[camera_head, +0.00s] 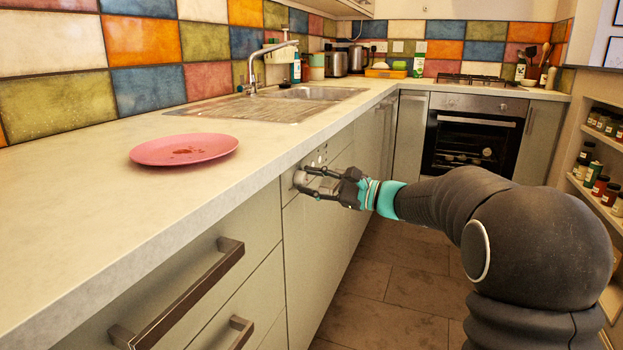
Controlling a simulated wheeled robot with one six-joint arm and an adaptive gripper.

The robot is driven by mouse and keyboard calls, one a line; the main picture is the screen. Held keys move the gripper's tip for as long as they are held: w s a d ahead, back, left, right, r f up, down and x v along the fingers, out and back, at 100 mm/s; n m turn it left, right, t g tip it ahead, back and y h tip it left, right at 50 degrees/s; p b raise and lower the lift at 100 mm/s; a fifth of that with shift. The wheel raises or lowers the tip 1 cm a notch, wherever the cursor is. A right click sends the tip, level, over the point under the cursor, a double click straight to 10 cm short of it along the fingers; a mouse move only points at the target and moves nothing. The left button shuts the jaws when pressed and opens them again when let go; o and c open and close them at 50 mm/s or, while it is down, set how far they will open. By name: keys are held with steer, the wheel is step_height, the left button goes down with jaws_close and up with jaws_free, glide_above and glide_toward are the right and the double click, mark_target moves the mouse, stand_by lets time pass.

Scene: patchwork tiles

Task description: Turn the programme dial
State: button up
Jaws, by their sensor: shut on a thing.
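The programme dial (299,179) sits on the front panel of the built-in appliance (319,157), just under the counter edge. It is a small round knob, mostly covered by my fingers. My gripper (311,181) reaches in from the right, its dark fingers closed around the dial at the panel. A few small marks or buttons show on the panel to the right of the dial. The dial's pointer and markings cannot be made out.
A pink plate (184,149) with brown stains lies on the counter (90,190) above. Drawer handles (180,296) stick out at the lower left. A sink (290,97), an oven (470,143) and a shelf of jars (600,160) stand farther off. The tiled floor (385,315) is clear.

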stand_by(0.4)
steer(key=o, duration=1.2)
steer(key=shift+c, duration=0.2)
steer(key=v, duration=1.2)
